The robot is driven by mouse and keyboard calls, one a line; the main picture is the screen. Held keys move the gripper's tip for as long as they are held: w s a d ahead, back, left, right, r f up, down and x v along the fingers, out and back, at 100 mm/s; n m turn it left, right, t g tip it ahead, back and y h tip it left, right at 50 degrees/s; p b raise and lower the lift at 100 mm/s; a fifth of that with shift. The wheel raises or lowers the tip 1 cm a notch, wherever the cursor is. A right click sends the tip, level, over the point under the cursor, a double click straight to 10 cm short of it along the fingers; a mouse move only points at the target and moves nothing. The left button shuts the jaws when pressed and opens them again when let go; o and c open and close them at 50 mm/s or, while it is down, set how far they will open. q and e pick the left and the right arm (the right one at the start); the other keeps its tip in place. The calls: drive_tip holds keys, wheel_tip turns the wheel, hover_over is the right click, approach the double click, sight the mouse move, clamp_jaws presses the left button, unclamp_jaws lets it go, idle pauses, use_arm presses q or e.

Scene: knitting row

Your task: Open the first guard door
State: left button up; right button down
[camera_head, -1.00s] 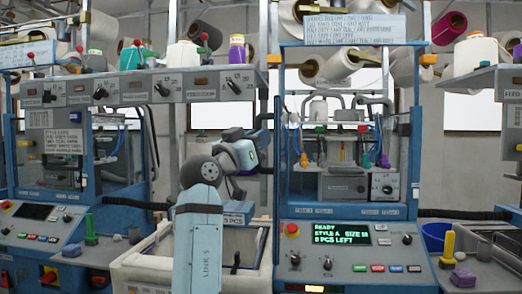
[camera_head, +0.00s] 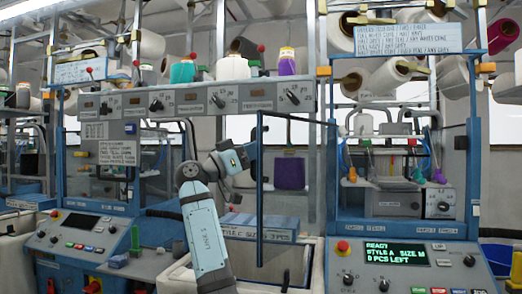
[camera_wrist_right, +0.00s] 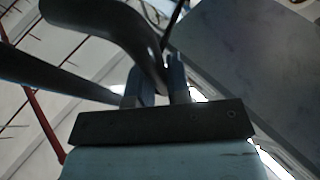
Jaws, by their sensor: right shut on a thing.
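The guard door (camera_head: 260,215) is a tall, thin blue frame at the middle of the head view. It stands swung out from the blue machine post (camera_head: 332,170) on its right, with its free edge to the left. My right gripper (camera_head: 256,150) is at the upper part of that free edge. In the right wrist view my right gripper (camera_wrist_right: 156,88) is shut on a dark curved bar, which looks like the door's handle (camera_wrist_right: 125,28). The fingertips are partly hidden by it. My left gripper is not in view.
The right machine's control panel (camera_head: 400,265) has a lit screen (camera_head: 396,254) reading READY. A pale bin (camera_head: 180,272) stands below my right arm. Another machine's panel (camera_head: 75,235) is at left. Cones and yarn rolls sit above. A blue bin (camera_head: 497,258) is at far right.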

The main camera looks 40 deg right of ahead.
drive_tip(key=shift+w, duration=0.1)
drive_tip(key=c, duration=1.4)
unclamp_jaws()
drive_tip(key=v, duration=1.3)
drive_tip(key=shift+a, duration=0.4)
drive_tip(key=shift+w+f, duration=0.1)
